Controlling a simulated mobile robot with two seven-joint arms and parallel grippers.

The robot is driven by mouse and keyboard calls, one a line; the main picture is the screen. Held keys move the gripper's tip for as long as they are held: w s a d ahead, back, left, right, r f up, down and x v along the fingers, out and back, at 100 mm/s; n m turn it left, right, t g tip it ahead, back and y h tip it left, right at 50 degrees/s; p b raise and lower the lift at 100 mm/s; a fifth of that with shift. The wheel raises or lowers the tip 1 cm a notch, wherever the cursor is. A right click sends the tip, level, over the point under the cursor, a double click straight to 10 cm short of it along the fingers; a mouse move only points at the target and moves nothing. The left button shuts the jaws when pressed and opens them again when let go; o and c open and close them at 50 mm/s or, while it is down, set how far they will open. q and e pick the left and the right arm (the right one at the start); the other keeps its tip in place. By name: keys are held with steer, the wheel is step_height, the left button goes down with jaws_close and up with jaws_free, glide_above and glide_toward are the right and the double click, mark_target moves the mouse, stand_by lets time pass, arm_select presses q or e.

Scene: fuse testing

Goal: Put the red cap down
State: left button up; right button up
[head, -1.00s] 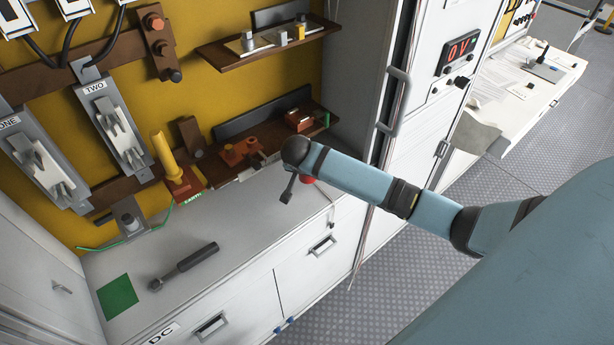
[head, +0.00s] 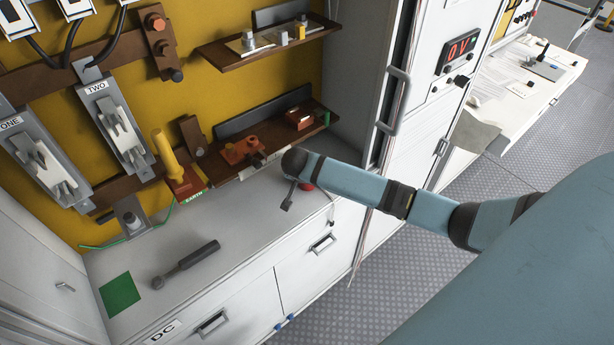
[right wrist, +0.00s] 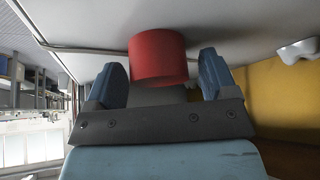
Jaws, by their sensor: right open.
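The red cap (right wrist: 157,52) is a short red cylinder seen close up in the right wrist view. It stands against the pale worktop, between the two blue fingers of my right gripper (right wrist: 160,72). The fingers are apart, with a gap on each side of the cap. In the head view only a bit of the red cap (head: 307,187) shows beneath my wrist, near the front edge of the worktop. My right gripper (head: 288,199) points down there, mostly hidden by the wrist. My left gripper is not in view.
The grey worktop (head: 240,215) holds a dark-handled tool (head: 186,264) and a green square (head: 119,293). A brown rack (head: 215,165) with orange and yellow parts stands behind my wrist. A shelf (head: 270,55) is above, and a cabinet door handle (head: 395,103) is at right.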

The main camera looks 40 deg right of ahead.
steer(key=v, duration=1.2)
steer(key=s+a+f+n+y, duration=0.1)
steer(key=s+a+f+n, duration=0.1)
steer(key=a+f, duration=0.1)
steer(key=s+a+f+n+t+y, duration=0.1)
steer(key=s+a+f+n+y, duration=0.1)
steer(key=s+f, duration=0.1)
steer(key=s+a+f+n+t+y, duration=0.1)
steer(key=s+a+f+n+y, duration=0.1)
steer(key=f, duration=0.3)
steer(key=shift+s+a+f+n, duration=0.1)
steer(key=shift+s+a+n, duration=0.5)
steer(key=shift+s+a, duration=0.2)
steer(key=s+a+f+n+t+y, duration=0.1)
steer(key=s+a+n+t, duration=0.1)
steer(key=s, duration=0.5)
steer(key=s+a+f+n+t+y, duration=0.1)
steer(key=s+a+f+n+t, duration=0.1)
steer(key=s, duration=0.5)
steer(key=shift+n+t+y, duration=0.4)
steer(key=shift+n+t, duration=0.2)
steer(key=shift+n, duration=0.5)
steer(key=shift+s, duration=0.1)
steer(key=shift+r, duration=0.3)
